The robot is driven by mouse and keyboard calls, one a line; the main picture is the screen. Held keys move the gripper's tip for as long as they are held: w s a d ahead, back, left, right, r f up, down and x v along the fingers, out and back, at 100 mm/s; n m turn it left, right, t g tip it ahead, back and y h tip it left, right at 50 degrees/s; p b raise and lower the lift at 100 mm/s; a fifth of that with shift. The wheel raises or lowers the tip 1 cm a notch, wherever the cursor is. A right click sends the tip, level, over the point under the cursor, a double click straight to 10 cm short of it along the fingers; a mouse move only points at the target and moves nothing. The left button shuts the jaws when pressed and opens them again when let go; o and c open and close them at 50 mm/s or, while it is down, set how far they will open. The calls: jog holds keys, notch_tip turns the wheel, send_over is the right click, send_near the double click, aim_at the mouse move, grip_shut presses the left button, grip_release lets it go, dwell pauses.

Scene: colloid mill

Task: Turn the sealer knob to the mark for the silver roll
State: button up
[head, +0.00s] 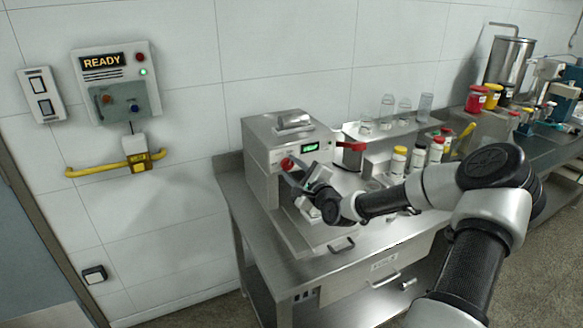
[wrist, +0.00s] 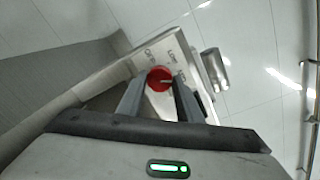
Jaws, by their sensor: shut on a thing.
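The sealer (head: 262,157) is a steel box on the bench with a small green display. Its red knob (head: 287,163) is at the left of its front face. In the wrist view the red knob (wrist: 160,77) sits between my fingers, with a pale pointer line toward the right of the picture. Small printed marks stand around it, too blurred to read surely. My gripper (wrist: 158,90) is shut on the knob. A silver rounded object (head: 294,121) lies on top of the sealer; I cannot tell whether it is the silver roll.
A red handle (head: 351,146) juts out right of the sealer. Bottles (head: 398,160) and glass jars (head: 387,106) stand farther right. A wall panel reading READY (head: 118,80) and a yellow bar (head: 90,171) are at left.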

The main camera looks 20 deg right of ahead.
dwell(0.4)
jog(key=o, duration=1)
jog(key=shift+o, duration=0.2)
jog(key=shift+s, duration=0.15)
jog(key=s+d, duration=0.1)
jog(key=s, duration=1.6)
jog(key=shift+r, duration=0.45)
